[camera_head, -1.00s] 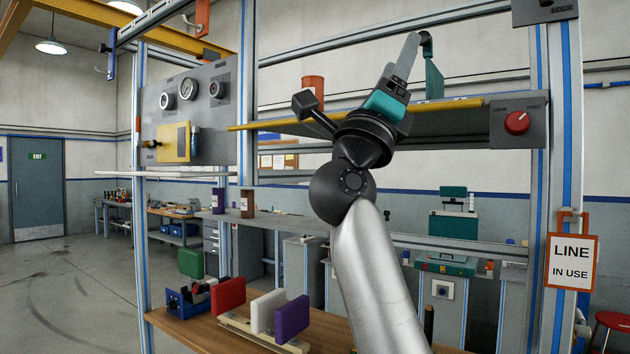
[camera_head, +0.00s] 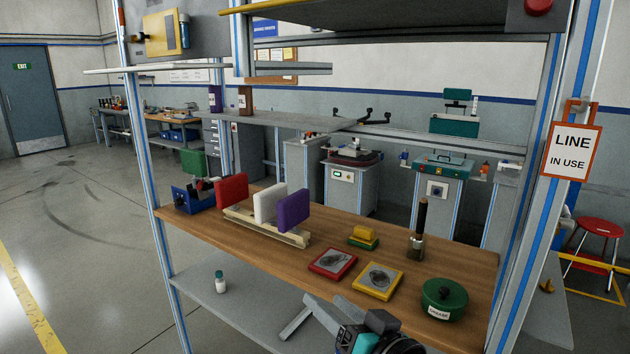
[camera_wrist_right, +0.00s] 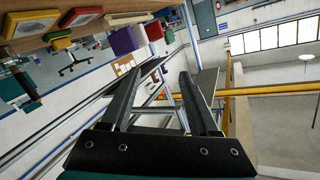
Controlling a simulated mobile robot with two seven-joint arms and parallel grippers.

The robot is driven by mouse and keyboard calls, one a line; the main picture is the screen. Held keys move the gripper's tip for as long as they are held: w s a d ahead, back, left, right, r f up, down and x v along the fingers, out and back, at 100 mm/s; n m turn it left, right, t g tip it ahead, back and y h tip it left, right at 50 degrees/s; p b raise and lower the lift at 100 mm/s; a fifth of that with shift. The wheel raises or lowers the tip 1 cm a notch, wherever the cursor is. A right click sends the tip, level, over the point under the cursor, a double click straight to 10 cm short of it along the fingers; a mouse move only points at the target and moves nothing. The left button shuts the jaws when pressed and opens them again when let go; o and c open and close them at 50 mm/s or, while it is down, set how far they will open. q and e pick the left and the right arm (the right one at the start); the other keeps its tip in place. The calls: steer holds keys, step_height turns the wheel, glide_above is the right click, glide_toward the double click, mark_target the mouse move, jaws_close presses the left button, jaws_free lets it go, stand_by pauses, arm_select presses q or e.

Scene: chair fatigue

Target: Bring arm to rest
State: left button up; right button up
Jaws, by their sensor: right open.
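My right gripper (camera_head: 303,318) is low at the bottom edge of the head view, in front of the wooden bench top (camera_head: 215,232). Its fingers point up and to the left, and only the hand end of the arm shows. In the right wrist view my right gripper (camera_wrist_right: 172,76) has its two dark fingers apart with nothing between them. My left gripper is not in view.
The bench holds a purple board (camera_head: 294,210), a red framed plate (camera_head: 333,263), a yellow framed plate (camera_head: 378,281) and a green grease tin (camera_head: 444,298). A small bottle (camera_head: 220,282) stands on the grey lower shelf (camera_head: 248,309). Blue-striped posts frame the bench.

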steer(key=s+d+f+g+h, duration=0.2)
steer(key=s+d+f+g, duration=0.1)
steer(key=s+f, duration=0.35)
steer(key=s+d+f+g+h, duration=0.25)
steer(key=s+f, duration=0.25)
steer(key=f, duration=0.3)
steer(key=s+d+f+g+h, duration=0.2)
steer(key=s+d+f+g, duration=0.15)
steer(key=s, duration=0.35)
steer(key=s+d+f+g+h, duration=0.2)
steer(key=s+d+f, duration=0.1)
steer(key=s+d, duration=0.3)
step_height(320, 180, down, 22)
steer(key=s+a+n, duration=0.1)
steer(key=s+a, duration=0.1)
steer(key=s, duration=0.1)
steer(key=s+d+f+g, duration=0.2)
steer(key=s+d+f, duration=0.1)
steer(key=s+f, duration=1.1)
steer(key=shift+s+f+b, duration=0.25)
steer(key=shift+s+b, duration=0.1)
steer(key=shift+s, duration=0.15)
steer(key=shift+d, duration=0.1)
